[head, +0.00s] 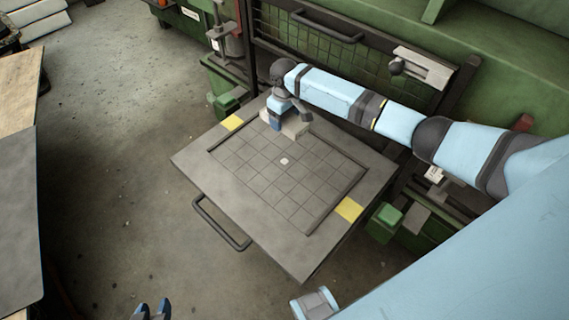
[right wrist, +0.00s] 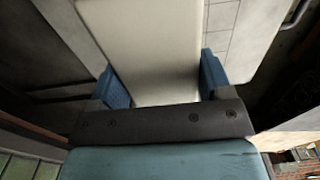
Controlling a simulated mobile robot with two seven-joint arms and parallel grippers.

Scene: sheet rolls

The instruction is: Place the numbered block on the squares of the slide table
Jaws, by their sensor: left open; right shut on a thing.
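The slide table (head: 290,240) is a grey plate with a recessed grid of squares, in the middle of the head view. A pale block (head: 297,126) is at the far corner of the grid, held by my right gripper (head: 284,118). In the right wrist view the cream block (right wrist: 150,45) fills the space between the two blue fingers (right wrist: 160,85). No number shows on its visible faces. I cannot tell whether the block touches the table. My left gripper (head: 152,309) is open at the bottom edge of the head view, away from the table.
A small white mark (head: 284,160) lies near the grid's middle. Yellow patches (head: 349,209) are on two table corners. A dark handle (head: 222,224) projects from the front. Green machinery (head: 500,40) stands behind. A worktop (head: 20,210) is at the left, with free floor (head: 130,170) between.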

